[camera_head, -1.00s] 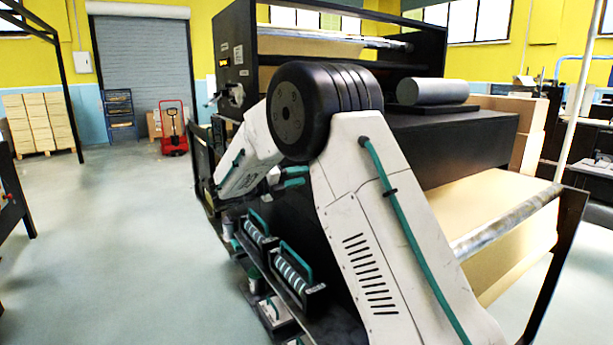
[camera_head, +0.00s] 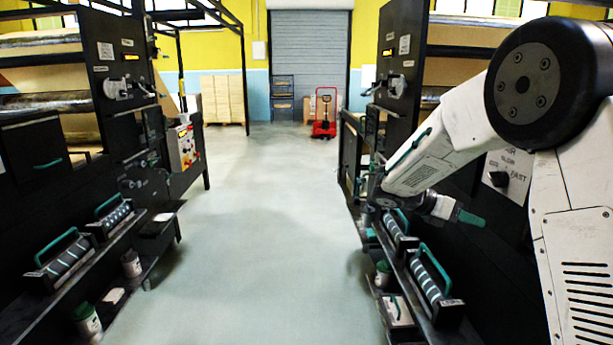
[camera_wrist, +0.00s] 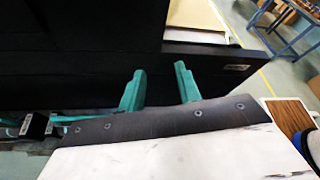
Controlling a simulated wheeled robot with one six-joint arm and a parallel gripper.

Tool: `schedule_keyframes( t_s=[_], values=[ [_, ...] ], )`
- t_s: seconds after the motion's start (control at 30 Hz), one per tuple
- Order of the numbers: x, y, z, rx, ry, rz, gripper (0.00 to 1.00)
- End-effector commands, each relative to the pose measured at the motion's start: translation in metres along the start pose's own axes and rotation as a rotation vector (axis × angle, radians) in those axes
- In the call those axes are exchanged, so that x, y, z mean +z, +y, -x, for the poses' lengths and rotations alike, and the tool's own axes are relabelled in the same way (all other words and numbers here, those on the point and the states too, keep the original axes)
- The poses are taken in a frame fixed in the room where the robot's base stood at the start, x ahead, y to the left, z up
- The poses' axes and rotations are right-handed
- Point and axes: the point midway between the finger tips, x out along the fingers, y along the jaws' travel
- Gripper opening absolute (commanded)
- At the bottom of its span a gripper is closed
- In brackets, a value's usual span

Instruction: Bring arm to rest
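My arm (camera_head: 440,160) reaches in from the right edge of the head view, in front of the right-hand black machine. My gripper (camera_head: 468,217) shows small at its end, with a teal finger pointing right. In the wrist view, the two teal fingers of my gripper (camera_wrist: 160,88) stand apart with nothing between them. Behind them is a black panel (camera_wrist: 80,50). I cannot tell the exact distance from the fingers to the panel.
A shelf on the right machine holds teal-handled roller tools (camera_head: 432,280). The left machine has similar tools (camera_head: 62,262) and a control box (camera_head: 183,145). The aisle floor (camera_head: 265,240) between them is clear. A red pallet truck (camera_head: 324,120) stands by the shutter (camera_head: 310,60).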

Motion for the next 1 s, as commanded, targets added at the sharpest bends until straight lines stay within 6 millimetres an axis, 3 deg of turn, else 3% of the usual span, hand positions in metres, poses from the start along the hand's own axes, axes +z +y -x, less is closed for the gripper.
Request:
schedule_keyframes(
  t_s=[0.03,0.3,0.5,0.8,1.0],
  values=[
    [-0.007,-0.023,0.0,-0.009,0.077,-0.115,0.34],
    [-0.058,-0.144,0.017,-0.18,0.493,-0.764,0.34],
    [-0.095,-0.223,0.04,-0.383,0.752,-1.157,0.34],
    [-0.141,-0.312,0.074,-0.653,1.079,-1.528,0.34],
    [-0.151,-0.346,0.083,-0.66,1.219,-1.596,0.34]
  ],
)
